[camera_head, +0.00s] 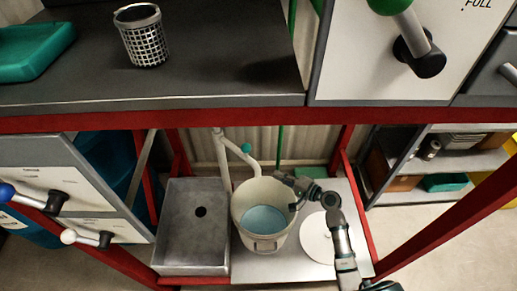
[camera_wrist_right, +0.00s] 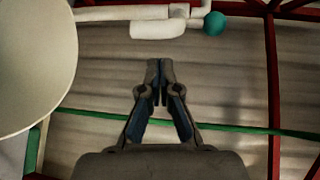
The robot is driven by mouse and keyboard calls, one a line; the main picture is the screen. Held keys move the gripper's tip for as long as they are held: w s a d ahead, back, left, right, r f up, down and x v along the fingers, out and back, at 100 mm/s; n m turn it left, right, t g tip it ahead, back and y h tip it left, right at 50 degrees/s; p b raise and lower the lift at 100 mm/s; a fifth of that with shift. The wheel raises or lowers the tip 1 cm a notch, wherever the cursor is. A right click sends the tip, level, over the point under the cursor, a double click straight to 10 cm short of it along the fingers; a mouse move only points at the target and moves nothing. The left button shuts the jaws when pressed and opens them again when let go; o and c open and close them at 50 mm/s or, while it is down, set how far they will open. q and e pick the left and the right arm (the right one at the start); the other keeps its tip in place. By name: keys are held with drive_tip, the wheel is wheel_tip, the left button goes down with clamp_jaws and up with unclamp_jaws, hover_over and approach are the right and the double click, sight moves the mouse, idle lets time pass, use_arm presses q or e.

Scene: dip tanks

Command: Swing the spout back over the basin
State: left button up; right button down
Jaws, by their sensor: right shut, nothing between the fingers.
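The spout (camera_head: 241,153) is a white bent pipe with a teal knob (camera_head: 246,148). Its outlet hangs over the back rim of a white bucket (camera_head: 246,202) holding blue liquid. The basin (camera_head: 196,250) is a grey metal sink with a dark drain hole, left of the bucket. The spout is not above it. My right gripper (camera_head: 280,177) is shut and empty by the bucket's back right rim, right of the spout. In the right wrist view its fingertips (camera_wrist_right: 160,68) point toward the spout (camera_wrist_right: 160,27), apart from it; the teal knob (camera_wrist_right: 214,22) shows there too. My left gripper is not in view.
A dark worktop (camera_head: 225,60) with a wire basket (camera_head: 142,42) and a teal tray (camera_head: 30,50) overhangs the station. Red frame posts stand around it. A white disc (camera_head: 317,240) lies right of the bucket. Lever panels stand at left and upper right.

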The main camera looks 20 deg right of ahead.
drive_tip(key=w+d+r+m+t, duration=0.2)
drive_tip(key=w+d+r+m, duration=0.1)
drive_tip(key=r, duration=0.1)
drive_tip(key=shift+d+r+t, duration=0.4)
drive_tip(key=shift+w, duration=0.1)
use_arm(q)
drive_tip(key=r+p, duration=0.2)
drive_tip(key=p, duration=0.1)
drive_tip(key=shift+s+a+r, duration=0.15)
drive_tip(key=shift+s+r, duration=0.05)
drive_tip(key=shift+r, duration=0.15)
use_arm(e)
drive_tip(key=w+a+r, duration=0.1)
drive_tip(key=w+a, duration=0.6)
drive_tip(key=a, duration=0.2)
drive_tip(key=shift+w, duration=0.15)
drive_tip(key=shift+r, duration=0.1)
